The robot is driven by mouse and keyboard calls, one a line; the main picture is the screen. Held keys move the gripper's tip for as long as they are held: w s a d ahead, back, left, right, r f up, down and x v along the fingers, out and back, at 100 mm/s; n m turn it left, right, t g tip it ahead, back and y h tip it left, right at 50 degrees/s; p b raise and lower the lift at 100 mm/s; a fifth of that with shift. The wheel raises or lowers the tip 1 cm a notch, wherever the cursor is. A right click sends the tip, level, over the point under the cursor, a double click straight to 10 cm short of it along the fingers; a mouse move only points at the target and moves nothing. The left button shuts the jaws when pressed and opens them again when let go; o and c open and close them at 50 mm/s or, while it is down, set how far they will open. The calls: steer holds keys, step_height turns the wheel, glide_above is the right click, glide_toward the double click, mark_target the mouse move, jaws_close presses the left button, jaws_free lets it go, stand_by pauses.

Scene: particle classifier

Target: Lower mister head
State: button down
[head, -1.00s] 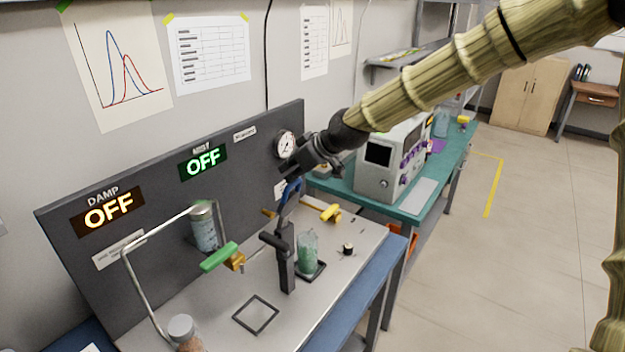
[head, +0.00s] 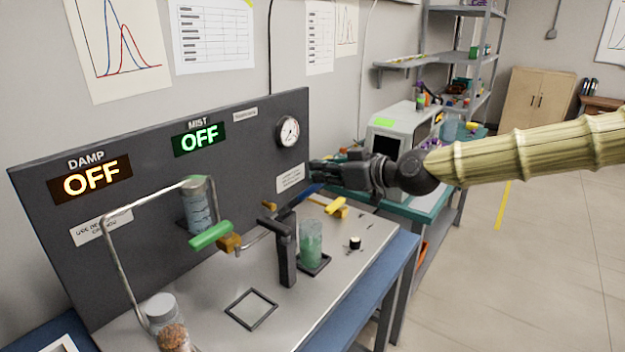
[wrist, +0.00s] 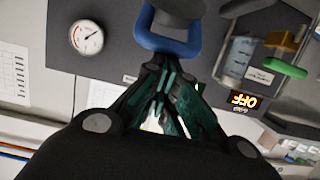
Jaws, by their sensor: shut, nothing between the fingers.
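My gripper (head: 318,172) is shut and empty in front of the dark panel, with its fingers pointing left. A blue handle (head: 306,193) shows just below the fingers in the head view. In the wrist view, the blue loop handle (wrist: 170,44) lies at the fingertips, with a grey part inside it; I cannot tell whether they touch. I cannot clearly make out which part is the mister head.
A clear beaker with green contents (head: 311,243) stands right of the post. A yellow handle (head: 338,206) and black knob (head: 354,243) are nearby. A green lever (head: 210,236), a canister (head: 197,208) and a jar (head: 166,318) are left. A gauge (head: 287,132) is above my gripper.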

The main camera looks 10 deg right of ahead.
steer(key=shift+t+y, duration=0.8)
steer(key=shift+s+d+f+b, duration=0.35)
steer(key=shift+f+b, duration=0.25)
steer(key=shift+b, duration=0.55)
steer(key=shift+s+d+f+b, duration=0.3)
steer(key=shift+f+b, duration=0.25)
steer(key=shift+b, duration=0.6)
steer(key=shift+s+d+f+b, duration=0.35)
steer(key=shift+f+b, duration=0.25)
steer(key=shift+b, duration=0.55)
steer(key=t+y+b, duration=0.4)
steer(key=b, duration=1.4)
glide_toward(321, 185)
step_height(321, 185, down, 4)
steer(key=w+a, duration=0.1)
steer(key=shift+w+a+f+b, duration=0.1)
steer(key=shift+f+b, duration=0.6)
steer(key=shift+b, duration=0.75)
steer(key=shift+f, duration=0.15)
step_height(321, 185, up, 4)
steer(key=p, duration=0.2)
steer(key=p+v, duration=0.1)
steer(key=v, duration=0.9)
steer(key=shift+s, duration=0.2)
